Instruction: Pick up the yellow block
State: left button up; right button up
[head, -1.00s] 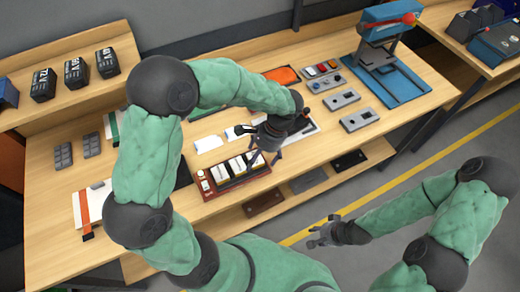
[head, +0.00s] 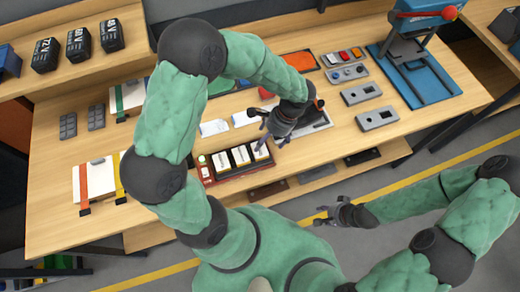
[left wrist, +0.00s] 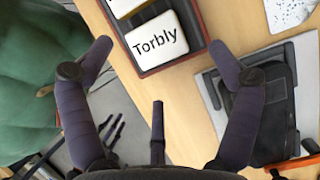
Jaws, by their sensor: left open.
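No block that is plainly yellow all over shows. A dark red tray (head: 205,172) holds a row of white-topped blocks (head: 240,156), some with yellowish edges. My left gripper (head: 271,144) is open and empty, pointing down by the tray's right end. In its wrist view the open fingers (left wrist: 160,57) stand wide apart near the Torbly block.
A blue press with a red handle (head: 420,14) stands at the back right. Grey plates (head: 361,93) and a button panel (head: 343,57) lie near it. An orange tray (head: 298,62) lies behind my left gripper. Dark battery boxes (head: 78,46) stand on the left shelf.

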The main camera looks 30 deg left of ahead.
aim_at(261, 149)
pick_arm(q)
jog(key=x, duration=0.5)
jog(key=shift+s+r+b, duration=0.15)
jog(key=shift+s+b, duration=0.15)
jog(key=shift+b, duration=0.05)
jog(key=c, duration=1.2)
